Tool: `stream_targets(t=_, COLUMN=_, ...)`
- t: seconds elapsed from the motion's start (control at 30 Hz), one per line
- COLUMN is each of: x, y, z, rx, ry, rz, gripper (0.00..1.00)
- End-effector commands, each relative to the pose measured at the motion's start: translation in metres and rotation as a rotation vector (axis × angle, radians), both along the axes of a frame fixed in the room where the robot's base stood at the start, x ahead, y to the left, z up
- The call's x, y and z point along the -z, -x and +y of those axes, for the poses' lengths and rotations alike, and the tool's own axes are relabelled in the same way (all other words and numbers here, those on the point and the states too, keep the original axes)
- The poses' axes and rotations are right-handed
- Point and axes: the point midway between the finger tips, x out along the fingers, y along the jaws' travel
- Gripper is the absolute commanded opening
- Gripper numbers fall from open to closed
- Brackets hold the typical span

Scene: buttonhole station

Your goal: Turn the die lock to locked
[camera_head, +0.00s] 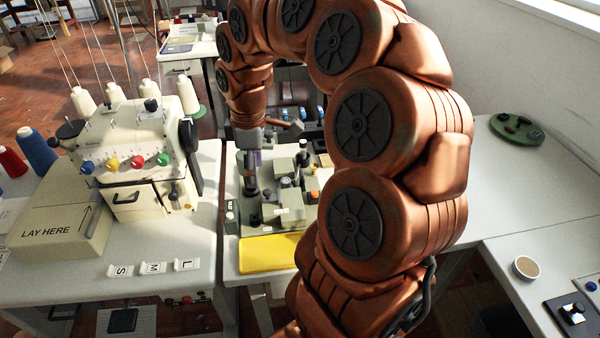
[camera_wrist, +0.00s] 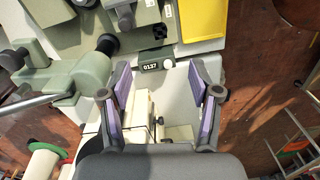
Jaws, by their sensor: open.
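The grey-green buttonhole machine (camera_head: 285,213) stands on the middle table, partly hidden by my arm. In the wrist view, its grey-green body (camera_wrist: 85,75) fills the left, with a dark round end. I cannot tell for certain which part is the die lock or how it is set. My gripper (camera_head: 252,163) is over the left part of the machine, pointing down. In the wrist view my gripper (camera_wrist: 160,88) is open, its purple-padded fingers apart with nothing held. A counter reading 0127 (camera_wrist: 150,67) with a white knob (camera_wrist: 169,63) lies just beyond the fingertips.
A cream sewing machine (camera_head: 135,150) with thread cones stands close on the left, beside a LAY HERE block (camera_head: 62,222). A yellow pad (camera_head: 268,254) lies before the buttonhole machine. A green tray (camera_head: 517,130) and a small cup (camera_head: 526,267) are at right; the right table is mostly clear.

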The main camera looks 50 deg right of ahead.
Motion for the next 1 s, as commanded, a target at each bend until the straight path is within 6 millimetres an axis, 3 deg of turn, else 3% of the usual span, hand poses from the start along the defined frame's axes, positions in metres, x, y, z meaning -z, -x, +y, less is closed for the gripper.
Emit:
stream_targets(t=0.1, x=0.017, y=-0.021, z=-0.053, rx=-0.059, ry=0.001, rz=-0.016, gripper=0.62)
stream_targets(t=0.2, x=0.030, y=-0.029, z=-0.096, rx=-0.101, ry=0.010, rz=-0.023, gripper=0.62)
stream_targets(t=0.4, x=0.050, y=-0.028, z=-0.156, rx=-0.155, ry=0.026, rz=-0.018, gripper=0.62)
stream_targets(t=0.6, x=0.059, y=-0.025, z=-0.176, rx=-0.174, ry=0.030, rz=-0.011, gripper=0.62)
stream_targets(t=0.77, x=0.068, y=-0.024, z=-0.176, rx=-0.175, ry=0.029, rz=-0.009, gripper=0.62)
stream_targets(t=1.0, x=0.098, y=-0.023, z=-0.175, rx=-0.175, ry=0.028, rz=-0.007, gripper=0.62)
